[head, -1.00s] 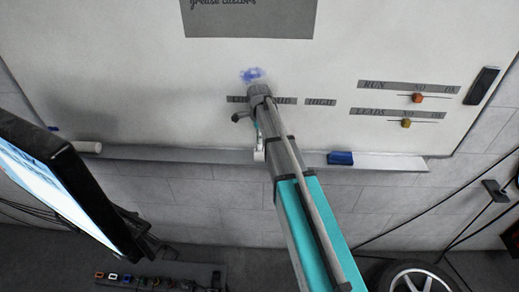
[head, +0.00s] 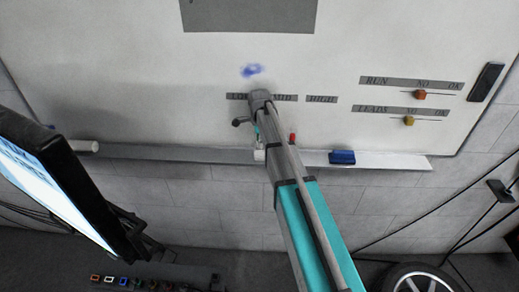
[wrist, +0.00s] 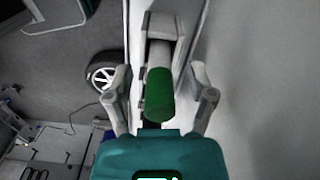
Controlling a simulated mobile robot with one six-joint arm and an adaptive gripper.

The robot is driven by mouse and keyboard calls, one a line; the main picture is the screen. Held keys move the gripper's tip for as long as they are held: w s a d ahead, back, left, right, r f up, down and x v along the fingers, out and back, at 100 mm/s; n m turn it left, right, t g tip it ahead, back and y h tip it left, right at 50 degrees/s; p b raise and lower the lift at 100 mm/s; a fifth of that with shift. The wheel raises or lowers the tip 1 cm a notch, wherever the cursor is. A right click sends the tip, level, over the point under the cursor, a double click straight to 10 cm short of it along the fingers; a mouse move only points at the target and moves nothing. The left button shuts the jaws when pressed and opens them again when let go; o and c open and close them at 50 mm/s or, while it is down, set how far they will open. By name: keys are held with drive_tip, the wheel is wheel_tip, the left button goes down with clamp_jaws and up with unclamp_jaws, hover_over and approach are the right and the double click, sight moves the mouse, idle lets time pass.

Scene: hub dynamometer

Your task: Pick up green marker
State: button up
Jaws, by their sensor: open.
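The green marker (wrist: 159,94) shows in the wrist view as a green cylinder with a pale length beyond it. It lies between the two fingers of my gripper (wrist: 159,88), which stand open with a gap on each side of it. In the head view my arm ends low on the whiteboard, just above its ledge, and I cannot make out the marker there.
A whiteboard (head: 130,90) has a ledge (head: 390,161) along its bottom with a blue eraser (head: 342,157) on it. A red item (head: 292,137) sits beside my arm. A monitor (head: 55,190) stands at the left. A wheel (head: 420,278) is at the lower right.

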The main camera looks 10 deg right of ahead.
drive_tip(key=shift+f+b, duration=0.55)
drive_tip(key=shift+f, duration=0.25)
drive_tip(key=shift+c, duration=0.3)
clamp_jaws()
drive_tip(key=shift+r, duration=0.25)
wheel_tip(320, 180, up, 7)
drive_tip(key=p, duration=0.7)
drive_tip(key=shift+p, duration=0.3)
drive_tip(key=s+a, duration=0.2)
drive_tip(key=s, duration=0.6)
drive_tip(key=s+a, duration=0.2)
drive_tip(key=s, duration=0.7)
drive_tip(key=shift+s+a+f, duration=0.2)
drive_tip(key=shift+a, duration=0.1)
